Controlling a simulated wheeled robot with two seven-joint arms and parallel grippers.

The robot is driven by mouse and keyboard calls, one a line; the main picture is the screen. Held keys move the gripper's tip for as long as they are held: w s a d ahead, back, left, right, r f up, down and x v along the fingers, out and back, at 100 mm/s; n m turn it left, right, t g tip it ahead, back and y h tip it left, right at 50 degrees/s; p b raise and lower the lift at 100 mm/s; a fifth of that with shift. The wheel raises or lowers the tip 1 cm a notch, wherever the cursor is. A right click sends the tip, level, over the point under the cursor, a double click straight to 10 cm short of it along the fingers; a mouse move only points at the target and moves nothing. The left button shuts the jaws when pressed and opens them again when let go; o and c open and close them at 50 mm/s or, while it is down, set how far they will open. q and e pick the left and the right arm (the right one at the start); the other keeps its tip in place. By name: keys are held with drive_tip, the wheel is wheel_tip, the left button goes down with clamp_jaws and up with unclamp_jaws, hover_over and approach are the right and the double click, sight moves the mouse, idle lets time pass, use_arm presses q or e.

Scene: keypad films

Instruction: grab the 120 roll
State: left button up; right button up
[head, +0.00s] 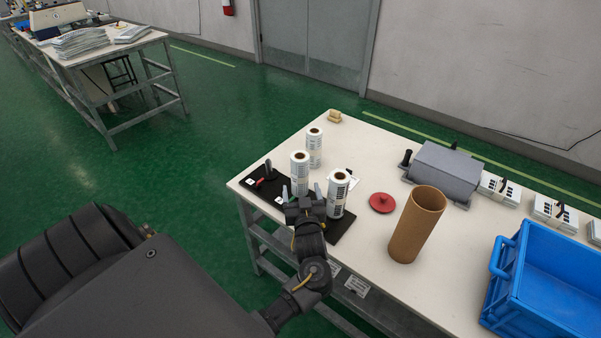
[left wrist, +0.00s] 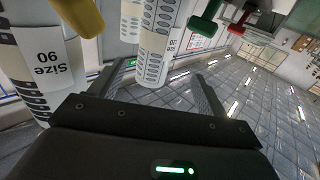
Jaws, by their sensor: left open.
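Three white printed rolls with brown cores stand upright on the table: a near right one (head: 338,194), a left one (head: 299,172) and a back one (head: 314,147). My left gripper (head: 302,191) is open and empty, low in front of the left roll and beside the near right one. In the left wrist view, a roll labelled "Size 90" (left wrist: 45,70) is at the left, outside the fingers. Another roll (left wrist: 160,38) shows ahead between the open fingers (left wrist: 165,82); its size label is cut off. I cannot read which roll is 120. My right gripper is not in view.
A red disc (head: 382,202), a brown cardboard tube (head: 417,225), a grey device (head: 444,170) and a blue crate (head: 497,290) stand to the right.

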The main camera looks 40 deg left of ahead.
sight(301, 177)
use_arm(q)
drive_tip(key=x, duration=0.4)
drive_tip(key=shift+w+d, duration=0.2)
drive_tip(key=shift+w, duration=0.05)
drive_tip(key=shift+w+a, duration=0.15)
drive_tip(key=shift+a, duration=0.1)
drive_tip(key=x, duration=0.2)
drive_tip(key=p+x, duration=0.1)
drive_tip(key=x, duration=0.2)
drive_tip(key=shift+f, duration=0.25)
drive_tip(key=shift+d, duration=0.1)
drive_tip(key=shift+c, duration=0.2)
drive_tip(key=c, duration=1.1)
wheel_tip(301, 177, up, 10)
